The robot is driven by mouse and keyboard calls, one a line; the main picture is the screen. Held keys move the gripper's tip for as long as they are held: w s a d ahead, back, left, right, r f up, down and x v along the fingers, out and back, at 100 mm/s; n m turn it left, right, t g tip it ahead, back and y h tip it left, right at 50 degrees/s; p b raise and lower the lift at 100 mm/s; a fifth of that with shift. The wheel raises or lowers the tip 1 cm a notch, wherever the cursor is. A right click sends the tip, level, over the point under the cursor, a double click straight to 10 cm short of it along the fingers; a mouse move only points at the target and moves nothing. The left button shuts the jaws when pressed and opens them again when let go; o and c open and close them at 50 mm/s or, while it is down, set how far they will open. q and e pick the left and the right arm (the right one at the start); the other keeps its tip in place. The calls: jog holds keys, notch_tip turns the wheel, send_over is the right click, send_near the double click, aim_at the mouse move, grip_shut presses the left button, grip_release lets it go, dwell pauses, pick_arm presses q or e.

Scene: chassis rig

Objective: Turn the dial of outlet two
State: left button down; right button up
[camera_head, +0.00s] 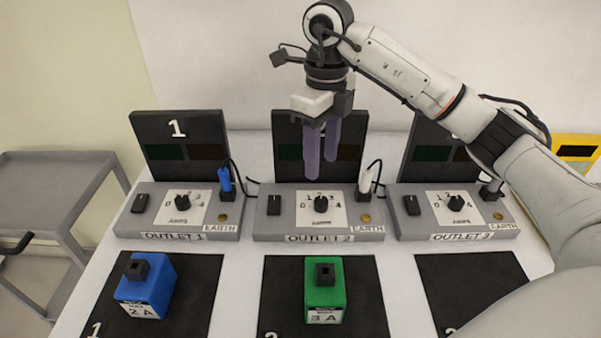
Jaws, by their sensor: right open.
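The outlet two box (318,220) is a grey unit in the middle of the table, labelled OUTLET 2. Its black dial (321,204) sits on a white scale plate in the middle of its top. My right gripper (321,165) hangs with its purple fingers pointing down, in front of the black panel (292,142) behind outlet two. It appears above the dial in the picture, apart from it. The fingers are open with nothing between them. My left gripper is not in view.
Outlet one (180,218) stands left and outlet three (455,219) right, partly behind my right arm. A white plug (365,180) with a cable stands beside the dial. A blue block (150,288) and green block (325,290) sit on black mats in front. A grey cart (60,190) stands left.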

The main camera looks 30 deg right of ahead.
aim_at(321, 200)
jog(key=f, duration=0.1)
jog(key=s+f, duration=0.1)
jog(key=f, duration=0.1)
jog(key=shift+s+f, duration=0.15)
jog(key=shift+f, duration=0.05)
notch_tip(321, 200, down, 5)
jog(key=shift+f+p, duration=0.15)
jog(key=shift+p, duration=0.2)
jog(key=shift+f, duration=0.5)
jog(key=c, duration=1)
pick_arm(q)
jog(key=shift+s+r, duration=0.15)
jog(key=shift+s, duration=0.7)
pick_arm(e)
jog(key=shift+c, duration=0.2)
